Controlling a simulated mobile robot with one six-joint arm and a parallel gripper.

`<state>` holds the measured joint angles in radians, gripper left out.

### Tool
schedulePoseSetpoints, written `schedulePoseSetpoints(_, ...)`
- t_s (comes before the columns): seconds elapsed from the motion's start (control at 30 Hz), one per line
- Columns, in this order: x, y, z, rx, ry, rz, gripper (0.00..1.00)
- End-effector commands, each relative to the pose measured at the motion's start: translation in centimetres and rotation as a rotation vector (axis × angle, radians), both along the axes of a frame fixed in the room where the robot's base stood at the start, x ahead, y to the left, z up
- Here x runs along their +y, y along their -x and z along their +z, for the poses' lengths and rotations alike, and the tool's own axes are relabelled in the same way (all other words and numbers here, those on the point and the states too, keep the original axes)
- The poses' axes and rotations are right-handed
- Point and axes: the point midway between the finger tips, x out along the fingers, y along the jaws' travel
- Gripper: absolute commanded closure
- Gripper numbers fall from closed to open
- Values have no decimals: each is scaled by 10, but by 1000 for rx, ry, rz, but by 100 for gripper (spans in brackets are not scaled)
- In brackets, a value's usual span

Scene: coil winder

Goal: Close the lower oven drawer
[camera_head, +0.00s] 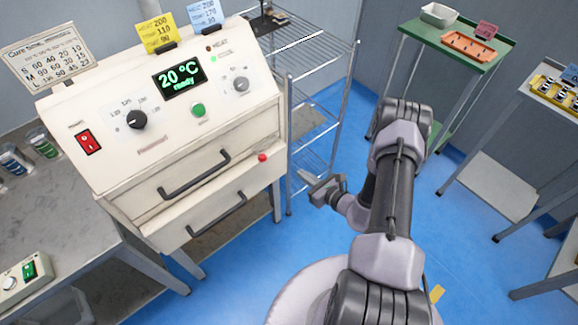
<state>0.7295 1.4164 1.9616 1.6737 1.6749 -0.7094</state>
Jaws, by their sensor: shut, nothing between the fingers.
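The cream oven (150,150) stands at the left with two drawers in its lower front. The upper drawer (150,192) has a dark bar handle (194,175). The lower drawer (250,187) is below it with its own dark handle (216,215). The lower front seems to stand out a little, but how far is hard to tell from above. My gripper (308,181) is shut and empty, to the right of the oven and apart from both drawers. Its fingers point left toward the oven's right side.
A wire shelf rack (315,62) stands right behind the oven. A grey bench (62,215) with a small control box (22,278) is at the left. A green-topped table (470,55) with trays is at the back right. Blue floor before the oven is clear.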

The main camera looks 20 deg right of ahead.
Motion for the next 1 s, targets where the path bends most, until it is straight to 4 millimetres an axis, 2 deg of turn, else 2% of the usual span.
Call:
schedulePoseSetpoints(0.17, 11, -36, -15, -3, 2, 4, 100)
schedulePoseSetpoints(0.4, 20, -70, -14, -2, 2, 3, 100)
schedulePoseSetpoints(0.57, 22, -76, -12, 0, 0, 0, 100)
schedulePoseSetpoints(1.0, 22, -76, -12, 0, 0, 0, 100)
